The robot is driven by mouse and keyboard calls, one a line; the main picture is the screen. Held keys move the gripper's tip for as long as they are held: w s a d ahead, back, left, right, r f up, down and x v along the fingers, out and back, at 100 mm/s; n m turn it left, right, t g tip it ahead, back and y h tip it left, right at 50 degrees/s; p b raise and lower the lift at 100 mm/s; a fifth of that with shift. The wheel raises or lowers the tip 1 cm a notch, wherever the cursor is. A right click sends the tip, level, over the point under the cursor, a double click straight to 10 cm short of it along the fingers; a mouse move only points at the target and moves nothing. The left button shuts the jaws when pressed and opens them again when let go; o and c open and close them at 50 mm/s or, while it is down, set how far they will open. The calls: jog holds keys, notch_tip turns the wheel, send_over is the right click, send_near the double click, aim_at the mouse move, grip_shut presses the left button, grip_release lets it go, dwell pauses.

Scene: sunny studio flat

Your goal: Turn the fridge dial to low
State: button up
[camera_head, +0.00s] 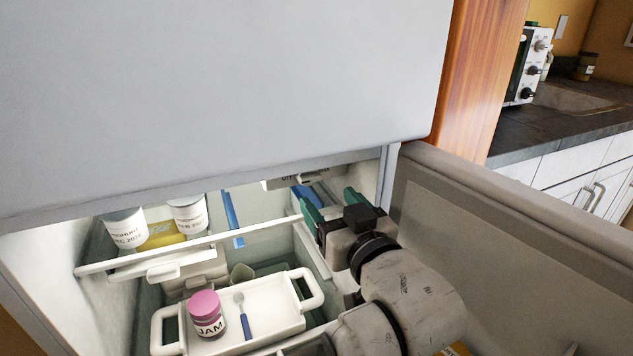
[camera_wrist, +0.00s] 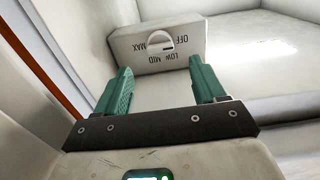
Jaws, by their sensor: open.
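The fridge dial (camera_wrist: 160,43) is a small pale knob on a grey control box (camera_wrist: 125,45) inside the fridge. Its labels OFF, LOW, MID and MAX read upside down in the wrist view. A dark mark shows by the knob, but I cannot tell which label it points to. In the head view the control box (camera_head: 285,182) shows only partly under the upper edge of the opening. My gripper (camera_wrist: 158,86) is open and empty, its green fingers short of the dial and spread to either side of it. In the head view my gripper (camera_head: 332,203) is inside the fridge opening.
The open fridge door (camera_head: 500,250) stands close right of my arm. Below left are yoghurt tubs (camera_head: 125,228), a shelf rail, and a white tray (camera_head: 270,328) with a jam jar (camera_head: 206,312) and spoon (camera_head: 243,315). The upper front panel (camera_head: 220,90) overhangs the opening.

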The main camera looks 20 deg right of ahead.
aim_at(312, 181)
jog(key=w, duration=0.7)
jog(key=shift+w+b, duration=0.1)
jog(key=shift+b, duration=0.25)
jog(key=c, duration=1.1)
